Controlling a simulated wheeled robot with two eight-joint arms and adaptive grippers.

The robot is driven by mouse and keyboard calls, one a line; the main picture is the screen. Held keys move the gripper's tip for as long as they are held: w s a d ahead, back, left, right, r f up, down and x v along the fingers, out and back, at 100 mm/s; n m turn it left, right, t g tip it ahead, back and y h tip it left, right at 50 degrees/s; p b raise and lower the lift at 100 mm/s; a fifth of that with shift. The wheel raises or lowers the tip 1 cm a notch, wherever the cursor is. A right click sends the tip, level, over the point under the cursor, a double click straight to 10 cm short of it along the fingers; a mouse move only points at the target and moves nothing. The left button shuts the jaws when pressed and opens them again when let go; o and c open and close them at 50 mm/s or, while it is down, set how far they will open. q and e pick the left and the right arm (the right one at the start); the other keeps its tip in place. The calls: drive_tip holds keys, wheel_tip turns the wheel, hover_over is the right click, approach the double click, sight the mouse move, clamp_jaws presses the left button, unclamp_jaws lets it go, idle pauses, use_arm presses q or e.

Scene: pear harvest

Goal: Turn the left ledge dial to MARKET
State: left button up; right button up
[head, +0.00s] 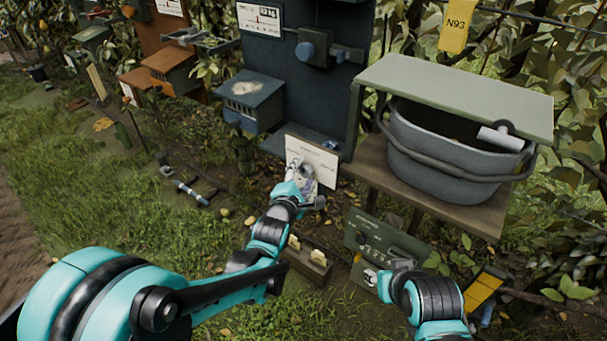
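A white panel with small print (325,158) stands upright on the ledge below the dark blue post. My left gripper (299,170) is up against the front of this panel, and its fingers are small and pale against it. A dial there is not clearly visible; the gripper covers the panel's lower left part. The lettering is too small to read, so I cannot tell the dial's setting. I cannot tell whether the fingers are closed on anything. My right gripper (372,275) is low at the right, in front of a green panel (385,238); its fingers are unclear.
A grey bucket (445,165) stands on a wooden shelf under a pale green board (460,90). A blue box (253,97) is fixed to the post's left. A small wooden box (308,262) lies below my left wrist. Grass is open at the left.

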use_arm(q)
drive_tip(key=v, duration=1.2)
idle(0.4)
drive_tip(key=s+a+f+m+g+y, duration=0.2)
drive_tip(key=s+a+f+m+g, duration=0.1)
drive_tip(key=s+a+m, duration=0.4)
drive_tip(key=s+a+f+m+g+y, duration=0.2)
drive_tip(key=s+a+f+m+g, duration=0.2)
drive_tip(key=m, duration=0.9)
drive_tip(key=s+a+g, duration=0.1)
drive_tip(key=s+a, duration=0.2)
drive_tip(key=s, duration=0.2)
drive_tip(key=shift+s+a, duration=0.25)
drive_tip(key=shift+a, duration=0.1)
